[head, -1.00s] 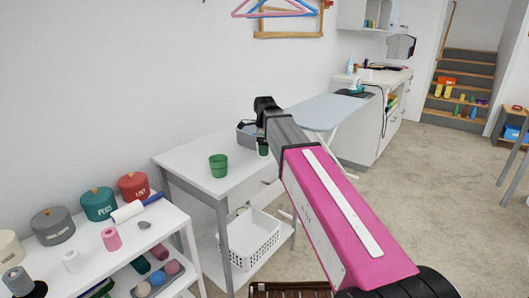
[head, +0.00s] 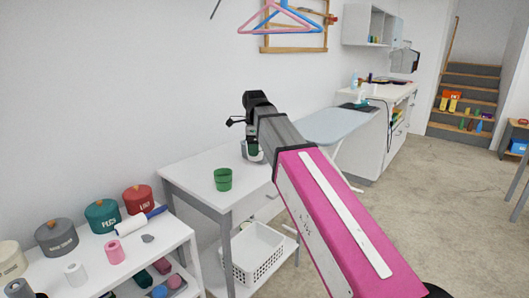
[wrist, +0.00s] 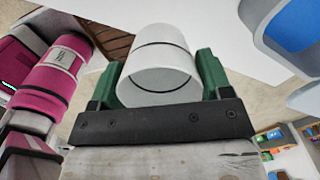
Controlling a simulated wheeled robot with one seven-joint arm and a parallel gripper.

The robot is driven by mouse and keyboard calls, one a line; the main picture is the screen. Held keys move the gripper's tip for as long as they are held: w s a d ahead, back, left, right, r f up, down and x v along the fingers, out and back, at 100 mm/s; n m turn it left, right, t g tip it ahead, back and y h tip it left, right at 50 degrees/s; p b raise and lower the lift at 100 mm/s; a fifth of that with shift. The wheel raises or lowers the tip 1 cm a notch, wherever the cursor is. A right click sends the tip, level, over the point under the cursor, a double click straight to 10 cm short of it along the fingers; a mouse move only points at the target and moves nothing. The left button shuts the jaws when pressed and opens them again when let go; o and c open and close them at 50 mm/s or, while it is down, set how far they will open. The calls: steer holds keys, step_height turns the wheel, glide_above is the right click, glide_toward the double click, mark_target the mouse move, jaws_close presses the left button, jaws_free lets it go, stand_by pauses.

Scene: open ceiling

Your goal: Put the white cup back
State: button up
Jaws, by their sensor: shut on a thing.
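The white cup (wrist: 160,62) is between the green fingers of my gripper (wrist: 158,80) in the wrist view, which is shut on it. The cup's round end faces the camera, and a dark line runs around its body. In the head view my arm reaches over the white side table, with the green fingers (head: 253,148) near its far end. The white cup cannot be made out there.
A green cup (head: 223,180) stands on the white side table (head: 190,172). A white basket (head: 255,253) sits on its lower shelf. Labelled canisters (head: 102,216) stand on the shelf at left.

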steer(key=s+a, duration=0.1)
steer(key=a, duration=0.3)
steer(key=s+a+r+n, duration=0.1)
steer(key=s+a, duration=0.1)
steer(key=a, duration=0.2)
steer(key=s+a+r+n, duration=0.1)
steer(key=a, duration=0.3)
steer(key=shift+s+a+r, duration=0.1)
steer(key=shift+s+a, duration=0.15)
steer(key=shift+s, duration=0.1)
steer(key=w+d+f, duration=0.2)
steer(key=w, duration=0.1)
steer(key=w+d+f, duration=0.2)
steer(key=w, duration=0.1)
steer(key=w+d+f, duration=0.2)
steer(key=w, duration=0.1)
steer(key=shift+w+d+f, duration=0.1)
steer(key=shift+w+f, duration=0.05)
steer(key=shift+f, duration=2.25)
steer(key=shift+f, duration=0.1)
steer(key=o, duration=1)
steer(key=shift+c, duration=0.2)
